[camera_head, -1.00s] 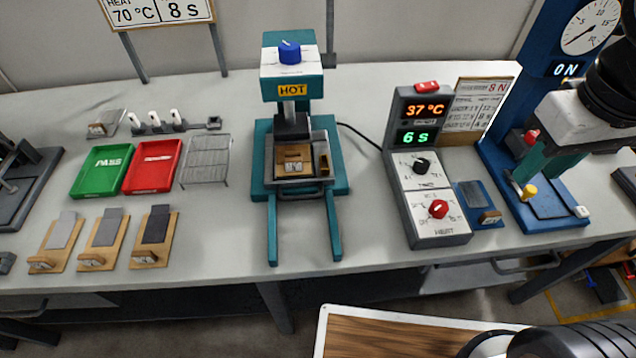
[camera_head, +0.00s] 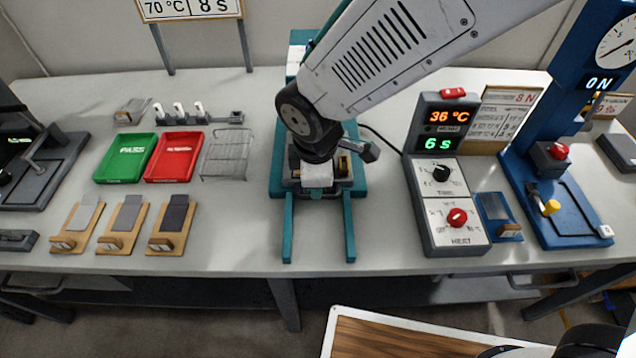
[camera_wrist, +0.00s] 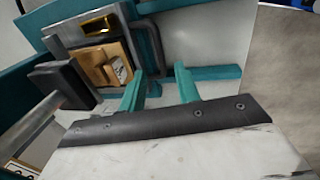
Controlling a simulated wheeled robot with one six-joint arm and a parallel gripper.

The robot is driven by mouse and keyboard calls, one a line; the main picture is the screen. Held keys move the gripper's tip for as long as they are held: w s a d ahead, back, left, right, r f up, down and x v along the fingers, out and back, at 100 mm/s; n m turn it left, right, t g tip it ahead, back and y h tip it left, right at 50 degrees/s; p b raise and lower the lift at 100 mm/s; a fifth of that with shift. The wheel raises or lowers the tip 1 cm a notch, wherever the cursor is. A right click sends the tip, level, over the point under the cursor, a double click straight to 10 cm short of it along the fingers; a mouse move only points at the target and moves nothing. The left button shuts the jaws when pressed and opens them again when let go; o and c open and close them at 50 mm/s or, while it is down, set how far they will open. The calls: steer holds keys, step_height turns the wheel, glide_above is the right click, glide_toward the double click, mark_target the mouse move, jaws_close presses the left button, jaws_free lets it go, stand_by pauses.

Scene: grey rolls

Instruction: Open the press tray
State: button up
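The teal press (camera_head: 360,182) stands mid-bench, its upper part mostly hidden behind my arm in the head view. The grey press tray (camera_wrist: 65,25) shows in the wrist view, holding a wooden block (camera_wrist: 112,68) and a brass-coloured piece (camera_wrist: 98,26). Its dark grey handle (camera_wrist: 155,50) sticks out at the front. My gripper (camera_wrist: 160,70) is open and empty, its two teal fingers apart. The fingertips are close to the handle; I cannot tell whether they touch it.
Two teal rails (camera_head: 349,225) reach forward from the press. A control box (camera_head: 455,210) reading 36 °C and 6 s stands to the right, then a blue force stand (camera_head: 560,190). Green (camera_head: 125,160) and red trays (camera_head: 173,160) and several sample boards lie left.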

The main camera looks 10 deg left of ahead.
steer(key=f, duration=0.2)
steer(key=w+f, duration=0.1)
steer(key=f, duration=0.2)
steer(key=shift+f, duration=0.1)
jaws_close()
